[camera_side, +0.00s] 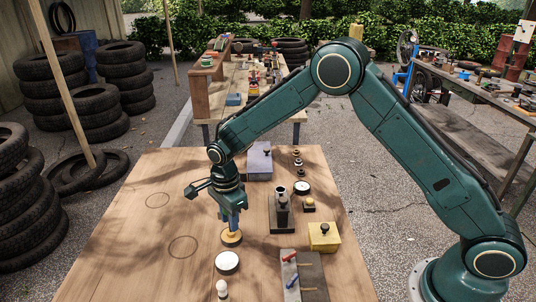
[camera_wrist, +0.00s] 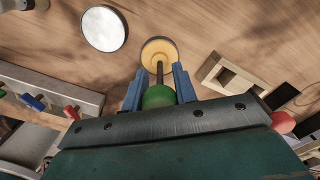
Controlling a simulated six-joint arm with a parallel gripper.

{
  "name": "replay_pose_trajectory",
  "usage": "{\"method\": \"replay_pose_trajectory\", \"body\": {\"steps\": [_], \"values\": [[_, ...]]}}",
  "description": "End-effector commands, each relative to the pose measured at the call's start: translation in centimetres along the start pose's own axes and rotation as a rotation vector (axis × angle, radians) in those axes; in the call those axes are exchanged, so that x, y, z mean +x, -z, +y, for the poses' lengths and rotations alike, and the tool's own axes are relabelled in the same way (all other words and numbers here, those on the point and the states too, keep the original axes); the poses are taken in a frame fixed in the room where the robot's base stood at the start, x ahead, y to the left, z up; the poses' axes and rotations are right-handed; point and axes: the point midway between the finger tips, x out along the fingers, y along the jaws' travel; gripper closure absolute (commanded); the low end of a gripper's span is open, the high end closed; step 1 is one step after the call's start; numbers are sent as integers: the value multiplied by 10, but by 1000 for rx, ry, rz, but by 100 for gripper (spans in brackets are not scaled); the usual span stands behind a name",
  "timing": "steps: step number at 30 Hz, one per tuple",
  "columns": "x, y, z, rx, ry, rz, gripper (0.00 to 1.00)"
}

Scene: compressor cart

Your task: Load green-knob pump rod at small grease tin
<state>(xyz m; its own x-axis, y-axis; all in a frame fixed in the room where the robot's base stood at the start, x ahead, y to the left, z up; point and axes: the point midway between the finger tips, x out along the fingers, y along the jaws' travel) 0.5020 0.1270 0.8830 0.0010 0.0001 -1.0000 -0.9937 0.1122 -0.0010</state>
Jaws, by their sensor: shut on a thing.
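My gripper (camera_wrist: 159,90) is shut on the green knob (camera_wrist: 158,97) of the pump rod. The dark rod (camera_wrist: 160,72) runs from the knob toward a small round tin (camera_wrist: 146,44) with a yellow-tan face. In the side view my gripper (camera_side: 232,225) points down right above this small tin (camera_side: 231,240). The rod's lower end meets the middle of the yellow face; I cannot tell how deep it sits. A larger round tin with a white top (camera_side: 227,262) stands just in front of it and also shows in the wrist view (camera_wrist: 105,28).
A rack (camera_side: 313,277) with red and blue knobs lies at the front right. A dark block with a cylinder (camera_side: 281,213), a yellow box (camera_side: 323,237) and a grey-purple box (camera_side: 259,161) stand on the right side. The table's left side is clear, with drawn circles (camera_side: 183,247).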

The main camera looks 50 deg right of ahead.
Motion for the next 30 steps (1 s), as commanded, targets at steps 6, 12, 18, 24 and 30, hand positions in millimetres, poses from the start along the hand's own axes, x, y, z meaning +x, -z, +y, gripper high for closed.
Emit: {"method": "replay_pose_trajectory", "body": {"steps": [6, 12, 18, 24, 30], "values": [[2, 0, 1, 0, -2, 1, 95], [3, 0, 1, 0, -3, 1, 95], [3, 0, 1, 0, -4, 1, 95], [-5, 0, 1, 0, -3, 1, 95], [-18, 0, 0, 0, 0, 0, 95]]}}
